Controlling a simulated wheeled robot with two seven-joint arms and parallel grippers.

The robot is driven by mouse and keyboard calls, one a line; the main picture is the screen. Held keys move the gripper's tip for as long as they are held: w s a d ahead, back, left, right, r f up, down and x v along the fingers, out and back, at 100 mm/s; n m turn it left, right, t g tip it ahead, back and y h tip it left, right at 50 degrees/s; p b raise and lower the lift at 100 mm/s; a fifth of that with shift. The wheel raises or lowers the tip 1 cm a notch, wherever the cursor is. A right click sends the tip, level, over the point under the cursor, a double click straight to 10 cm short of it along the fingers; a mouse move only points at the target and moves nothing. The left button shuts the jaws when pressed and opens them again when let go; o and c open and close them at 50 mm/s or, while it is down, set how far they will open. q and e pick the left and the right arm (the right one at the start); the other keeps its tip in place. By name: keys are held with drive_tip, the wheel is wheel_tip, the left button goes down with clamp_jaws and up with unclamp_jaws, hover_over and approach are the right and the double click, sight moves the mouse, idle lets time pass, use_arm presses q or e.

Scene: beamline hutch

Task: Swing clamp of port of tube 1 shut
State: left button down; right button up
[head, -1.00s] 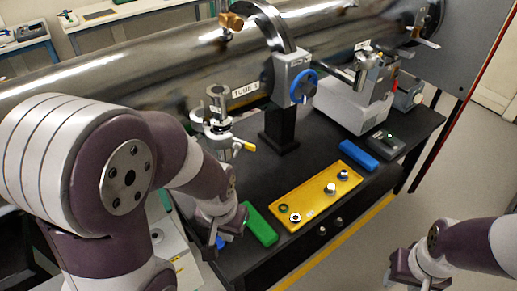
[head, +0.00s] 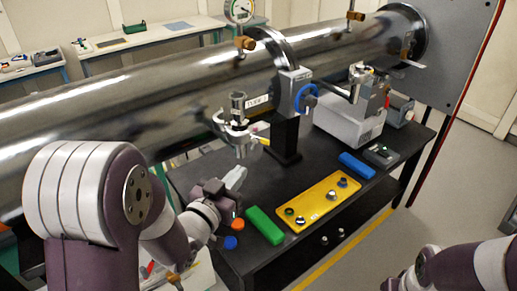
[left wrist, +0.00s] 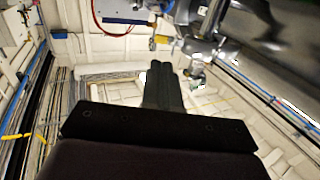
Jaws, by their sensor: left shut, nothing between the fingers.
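The steel port of tube 1 (head: 238,105) sticks out from the big polished tube beside the TUBE 1 label. Its ring clamp (head: 236,130) sits around the port, with a small yellow-tipped part at its right side. My left gripper (head: 237,178) is just below the port, shut and empty, apart from the clamp. In the left wrist view its fingers (left wrist: 163,85) are together, with the metal port fitting (left wrist: 195,75) to their right. My right gripper (head: 392,285) is partly cut off at the bottom edge.
The black bench (head: 285,180) holds a green block (head: 265,226), a yellow tray (head: 300,218) with small fittings, and a blue block (head: 357,165). Orange and blue caps lie near my left wrist. A blue-ringed valve (head: 305,98) stands right of the port.

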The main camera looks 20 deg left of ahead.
use_arm(q)
drive_tip(key=p, duration=0.2)
approach(265, 143)
drive_tip(key=r, duration=0.1)
drive_tip(key=x, duration=0.2)
drive_tip(key=p+x, duration=0.1)
drive_tip(key=x, duration=0.1)
drive_tip(key=p+x, duration=0.1)
drive_tip(key=x, duration=0.1)
drive_tip(key=shift+w+d+f, duration=0.1)
drive_tip(key=shift+w+f, duration=0.2)
drive_tip(key=shift+w, duration=0.1)
use_arm(e)
drive_tip(key=r, duration=0.3)
drive_tip(key=s+r, duration=0.1)
drive_tip(key=r, duration=0.1)
use_arm(q)
drive_tip(key=shift+d+f, duration=0.1)
use_arm(e)
drive_tip(key=shift+w, duration=0.15)
